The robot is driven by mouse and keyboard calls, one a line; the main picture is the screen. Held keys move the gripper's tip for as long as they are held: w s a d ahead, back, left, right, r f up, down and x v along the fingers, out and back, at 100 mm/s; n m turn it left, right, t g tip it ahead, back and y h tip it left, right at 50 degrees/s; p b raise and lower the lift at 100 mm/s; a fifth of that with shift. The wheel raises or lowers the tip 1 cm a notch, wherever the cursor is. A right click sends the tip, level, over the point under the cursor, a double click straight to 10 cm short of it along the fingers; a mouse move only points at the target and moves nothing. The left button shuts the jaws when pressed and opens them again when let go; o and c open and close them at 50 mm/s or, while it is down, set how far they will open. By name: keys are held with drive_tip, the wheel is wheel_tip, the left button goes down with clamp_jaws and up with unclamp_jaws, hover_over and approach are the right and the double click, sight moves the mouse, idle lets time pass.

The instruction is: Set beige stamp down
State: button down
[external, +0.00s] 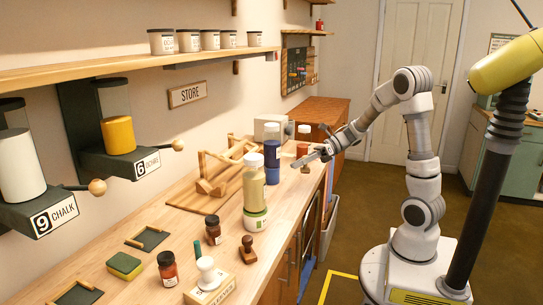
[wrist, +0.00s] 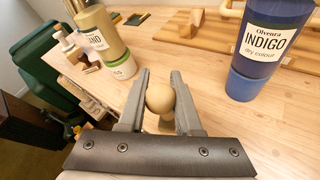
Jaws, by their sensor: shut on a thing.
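The beige stamp (wrist: 159,97) shows in the wrist view as a round pale knob with a short neck below it. My gripper (wrist: 160,82) is shut on it, one finger on each side of the knob. Its base is mostly hidden by the gripper, so I cannot tell whether it touches the wooden counter (wrist: 150,48). In the external view my gripper (external: 324,151) is over the counter's right edge, near the blue and orange-red jars; the stamp is not clear there.
The indigo jar (wrist: 268,45) stands right of my gripper, and a sand-coloured jar (wrist: 101,33) stands to the left. A dark brown stamp (external: 247,250) and a white-knobbed stamp (external: 207,270) stand nearer the camera. Bare counter lies between the two jars.

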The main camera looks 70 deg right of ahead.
drive_tip(key=w+a+f, duration=0.1)
drive_tip(key=a+f, duration=0.1)
drive_tip(key=w+a+f, duration=0.1)
drive_tip(key=w+a, duration=0.1)
drive_tip(key=a, duration=0.1)
drive_tip(key=w+a+f+b, duration=0.1)
drive_tip(key=w+a+f, duration=0.1)
drive_tip(key=shift+w+a+f, duration=0.2)
drive_tip(key=shift+a+f, duration=0.05)
drive_tip(key=shift+f, duration=0.05)
drive_tip(key=shift+f+b, duration=0.5)
drive_tip(key=shift+f, duration=1.5)
drive_tip(key=shift+f, duration=0.15)
drive_tip(key=c, duration=0.6)
unclamp_jaws()
drive_tip(key=shift+r, duration=0.35)
drive_tip(key=p+v, duration=0.1)
drive_tip(key=v, duration=1.1)
drive_tip(key=shift+f, duration=0.15)
drive_tip(key=shift+w, duration=0.1)
